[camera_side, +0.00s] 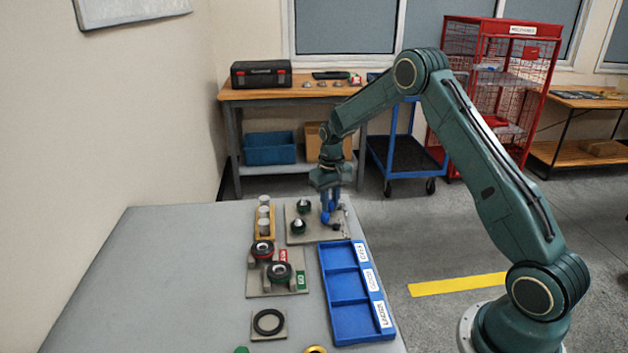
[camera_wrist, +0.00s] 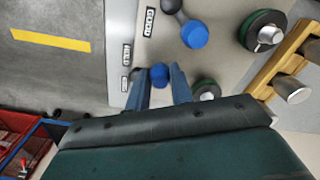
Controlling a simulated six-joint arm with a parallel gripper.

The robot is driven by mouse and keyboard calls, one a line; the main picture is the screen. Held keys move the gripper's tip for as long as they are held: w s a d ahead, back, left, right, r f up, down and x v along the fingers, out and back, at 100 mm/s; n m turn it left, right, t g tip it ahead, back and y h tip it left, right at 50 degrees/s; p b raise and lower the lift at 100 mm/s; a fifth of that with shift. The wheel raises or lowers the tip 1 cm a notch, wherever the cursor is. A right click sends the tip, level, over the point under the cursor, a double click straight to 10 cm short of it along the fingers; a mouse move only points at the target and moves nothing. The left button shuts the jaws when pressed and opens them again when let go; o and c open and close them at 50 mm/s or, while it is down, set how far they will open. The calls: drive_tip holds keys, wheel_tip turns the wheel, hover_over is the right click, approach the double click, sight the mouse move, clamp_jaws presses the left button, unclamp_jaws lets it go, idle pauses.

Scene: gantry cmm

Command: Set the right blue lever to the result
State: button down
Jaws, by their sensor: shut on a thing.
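The plate (camera_side: 315,237) lies at the far end of the table and bears two blue-knobbed levers. In the wrist view one blue knob (camera_wrist: 160,70) is between the two fingers of my gripper (camera_wrist: 162,75). My gripper is shut on this lever. The other blue lever (camera_wrist: 194,34) stands beside it, apart from the fingers, with a dark stem. A label that seems to read GOOD (camera_wrist: 149,22) is near that lever; two smaller labels are too blurred to read. In the side view my gripper (camera_side: 330,212) is low over the plate and partly hides the levers.
Two dark green round parts with silver tops (camera_wrist: 263,31) stand beside the levers. A wooden rack (camera_side: 264,235) with silver cylinders is to the left. A blue three-compartment tray (camera_side: 345,268) lies nearer the camera. The left part of the grey table (camera_side: 160,280) is clear.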

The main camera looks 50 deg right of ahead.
sight(330, 201)
drive_tip(key=c, duration=1.5)
unclamp_jaws()
drive_tip(key=shift+r, duration=0.1)
wheel_tip(330, 201, up, 14)
drive_tip(key=shift+f, duration=0.15)
